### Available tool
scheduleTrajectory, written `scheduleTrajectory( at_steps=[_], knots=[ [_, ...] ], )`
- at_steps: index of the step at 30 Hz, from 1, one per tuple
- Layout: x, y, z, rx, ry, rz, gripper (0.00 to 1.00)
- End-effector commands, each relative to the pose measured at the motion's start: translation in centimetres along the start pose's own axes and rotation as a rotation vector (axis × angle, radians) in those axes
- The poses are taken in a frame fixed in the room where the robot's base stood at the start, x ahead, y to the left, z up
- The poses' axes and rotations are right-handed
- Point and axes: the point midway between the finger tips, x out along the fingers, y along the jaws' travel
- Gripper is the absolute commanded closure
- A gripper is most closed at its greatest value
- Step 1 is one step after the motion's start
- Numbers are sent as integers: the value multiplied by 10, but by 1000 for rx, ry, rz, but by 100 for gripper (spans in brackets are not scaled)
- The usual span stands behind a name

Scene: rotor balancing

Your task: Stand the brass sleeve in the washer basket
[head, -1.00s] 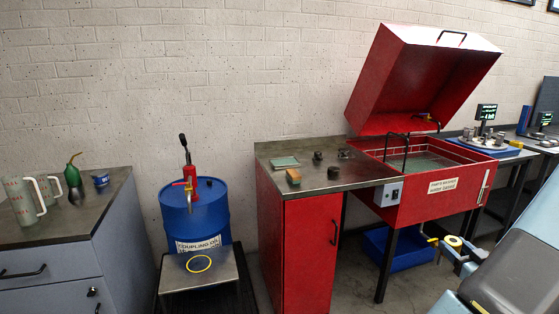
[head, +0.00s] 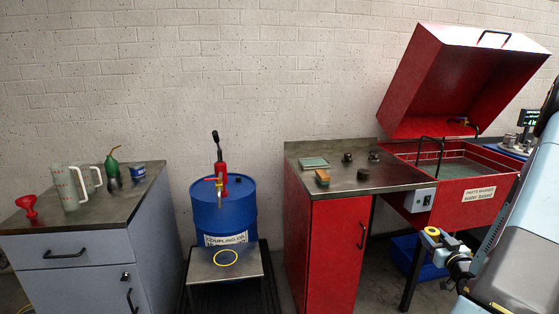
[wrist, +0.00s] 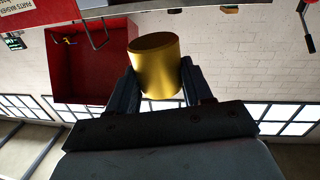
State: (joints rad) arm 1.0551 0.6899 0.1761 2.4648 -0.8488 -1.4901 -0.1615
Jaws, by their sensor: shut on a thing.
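The brass sleeve (wrist: 155,62) is held between the two fingers of my gripper (wrist: 157,82) in the wrist view, its round end facing out. In the head view the sleeve (head: 432,232) is at the lower right, in front of the red washer's legs and below its rim, with my gripper (head: 446,250) behind it. The parts washer (head: 420,217) is red with its lid raised. The washer basket (head: 429,155) shows as wire rails inside the tub; its floor is hard to make out.
A red cabinet (head: 322,250) with a steel top left of the washer carries several small parts. A blue drum (head: 222,212) stands behind a low stand (head: 208,271). A grey-blue cabinet (head: 70,278) with jugs is at far left. A blue bin (head: 405,255) sits under the washer.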

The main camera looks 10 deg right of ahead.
Motion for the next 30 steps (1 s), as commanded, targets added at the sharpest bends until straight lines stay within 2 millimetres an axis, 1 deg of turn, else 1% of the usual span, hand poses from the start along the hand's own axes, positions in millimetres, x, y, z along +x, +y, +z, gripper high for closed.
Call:
scheduleTrajectory(
  at_steps=[1, 3, 8, 15, 20, 24, 26, 30],
  knots=[
    [11, -10, 2, 0, 1, -9, 98],
    [24, -22, 4, 0, 2, -13, 98],
    [51, -53, 11, 1, 3, -21, 98],
    [88, -103, 21, 1, 4, -32, 98],
    [108, -141, 29, 0, 3, -40, 98],
    [122, -176, 35, 1, 5, -46, 98],
    [128, -191, 38, 1, 5, -49, 98],
    [138, -229, 46, 1, 5, -55, 98]
  ],
)
